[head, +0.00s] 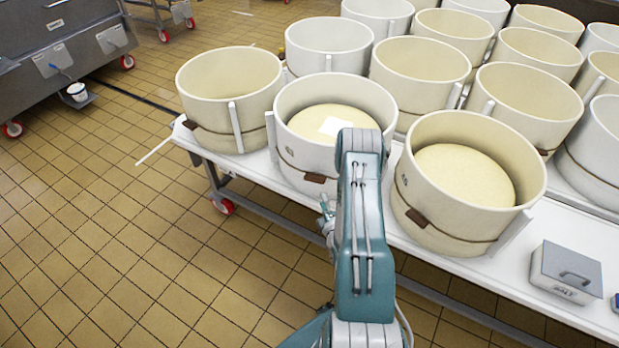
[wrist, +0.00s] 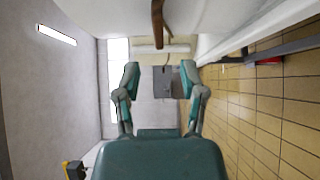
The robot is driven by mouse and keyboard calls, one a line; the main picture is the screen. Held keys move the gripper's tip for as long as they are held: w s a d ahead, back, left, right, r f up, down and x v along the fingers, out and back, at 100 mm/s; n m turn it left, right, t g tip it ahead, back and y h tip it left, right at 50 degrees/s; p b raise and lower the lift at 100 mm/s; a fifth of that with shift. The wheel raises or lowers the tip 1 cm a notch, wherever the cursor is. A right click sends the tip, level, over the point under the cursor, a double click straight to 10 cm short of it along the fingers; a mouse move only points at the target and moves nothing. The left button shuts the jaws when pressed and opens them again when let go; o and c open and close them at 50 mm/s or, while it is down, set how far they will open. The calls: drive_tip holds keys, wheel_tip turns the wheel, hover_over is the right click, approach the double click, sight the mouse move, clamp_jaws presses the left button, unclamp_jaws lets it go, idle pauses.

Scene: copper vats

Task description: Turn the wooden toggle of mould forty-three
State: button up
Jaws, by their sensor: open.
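Three front moulds carry brown wooden toggles on straps: the left one (head: 188,125), the middle one (head: 315,178) and the right one (head: 417,218). The mould numbers are too small to read, so I cannot tell which is forty-three. In the wrist view, one brown toggle (wrist: 158,22) stands out beside a pale mould wall at the top. My gripper (wrist: 158,82) is open and empty, its two fingers spread. The toggle appears beyond the fingertips, roughly in line with the gap and not between them. In the head view my arm hides most of the gripper.
The moulds crowd a white table (head: 565,250). The middle mould (head: 290,165) and right mould (head: 440,235) hold pale cheese. A grey salt box (head: 566,272) stands at the table's front right. Tiled floor (head: 130,260) is open at the left. A steel vat (head: 60,60) stands at the upper left.

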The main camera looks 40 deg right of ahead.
sight(315, 178)
drive_tip(key=x, duration=0.9)
drive_tip(key=shift+w, duration=0.15)
drive_tip(key=shift+w+d, duration=0.15)
drive_tip(key=shift+w, duration=0.05)
clamp_jaws()
